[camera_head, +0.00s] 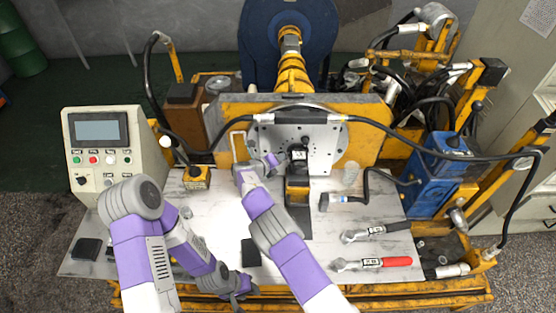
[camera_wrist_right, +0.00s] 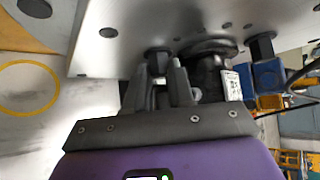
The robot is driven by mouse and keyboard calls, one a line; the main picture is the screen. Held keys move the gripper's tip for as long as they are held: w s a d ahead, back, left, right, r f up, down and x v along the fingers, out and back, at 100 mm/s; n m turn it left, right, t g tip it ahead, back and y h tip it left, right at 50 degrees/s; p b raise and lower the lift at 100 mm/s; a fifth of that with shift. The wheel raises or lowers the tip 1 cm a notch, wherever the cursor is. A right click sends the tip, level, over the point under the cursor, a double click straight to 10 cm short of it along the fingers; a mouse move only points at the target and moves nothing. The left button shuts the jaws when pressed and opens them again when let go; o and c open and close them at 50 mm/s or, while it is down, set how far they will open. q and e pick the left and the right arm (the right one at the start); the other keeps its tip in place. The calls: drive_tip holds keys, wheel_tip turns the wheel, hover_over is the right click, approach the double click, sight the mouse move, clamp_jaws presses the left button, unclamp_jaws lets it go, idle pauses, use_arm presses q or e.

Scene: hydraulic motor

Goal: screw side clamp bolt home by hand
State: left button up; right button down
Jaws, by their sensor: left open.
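The side clamp bolt (camera_wrist_right: 157,58) is a dark round part standing against the grey mounting plate (camera_head: 325,138). In the right wrist view my right gripper's fingers (camera_wrist_right: 160,82) lie close on either side of it and seem shut on it. In the head view my right gripper (camera_head: 268,164) is at the lower left of the plate, and the bolt is largely hidden there. A dark motor (camera_head: 299,155) sits at the plate's middle, just right of this gripper. My left gripper (camera_head: 238,288) is low over the bench's front edge, empty and open.
A control box (camera_head: 115,150) stands at left. A blue pump unit (camera_head: 440,170) stands at right.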

drive_tip(key=shift+d+r+m+y+p, duration=0.15)
drive_tip(key=shift+m+y+p, duration=0.25)
drive_tip(key=shift+y+p, duration=0.15)
drive_tip(key=c, duration=1.2)
unclamp_jaws()
drive_tip(key=shift+c, duration=0.2)
drive_tip(key=p+v, duration=0.1)
drive_tip(key=v, duration=0.6)
